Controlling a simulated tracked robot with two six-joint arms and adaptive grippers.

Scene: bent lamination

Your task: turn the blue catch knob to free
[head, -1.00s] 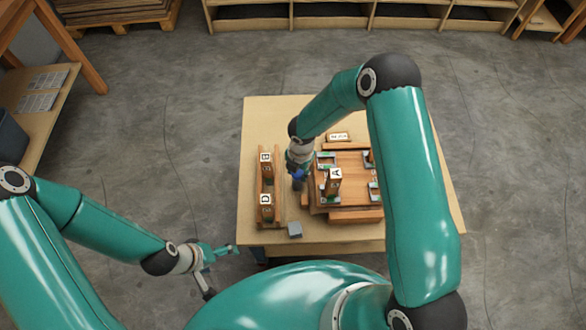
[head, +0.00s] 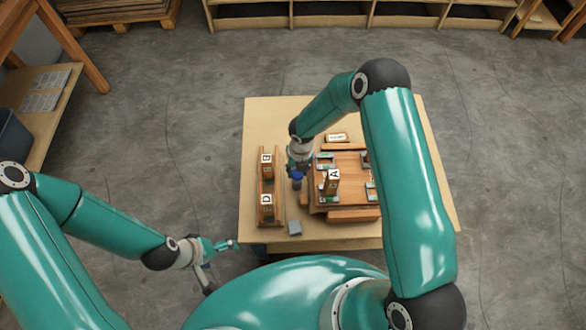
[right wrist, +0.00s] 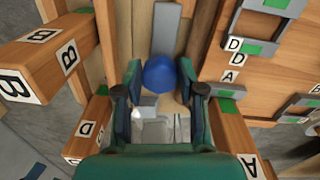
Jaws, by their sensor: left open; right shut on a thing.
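The blue catch knob (right wrist: 160,75) shows in the right wrist view between the two fingers of my right gripper (right wrist: 159,86). The fingers are shut on it from both sides. A grey flat bar (right wrist: 168,27) runs away from the knob's far side. In the head view the knob (head: 297,175) is a small blue spot under my right gripper (head: 297,179), left of the wooden fixture (head: 349,162). Whether the catch is free or locked cannot be told. My left gripper (head: 221,253) is open and empty, off the table's front left edge.
A wooden rack (head: 277,193) with blocks marked B (head: 267,165) and D (head: 267,207) stands left of the knob. A block marked A (head: 332,181) stands on the fixture. A grey block (head: 295,228) lies near the table's front edge. The table's left strip is clear.

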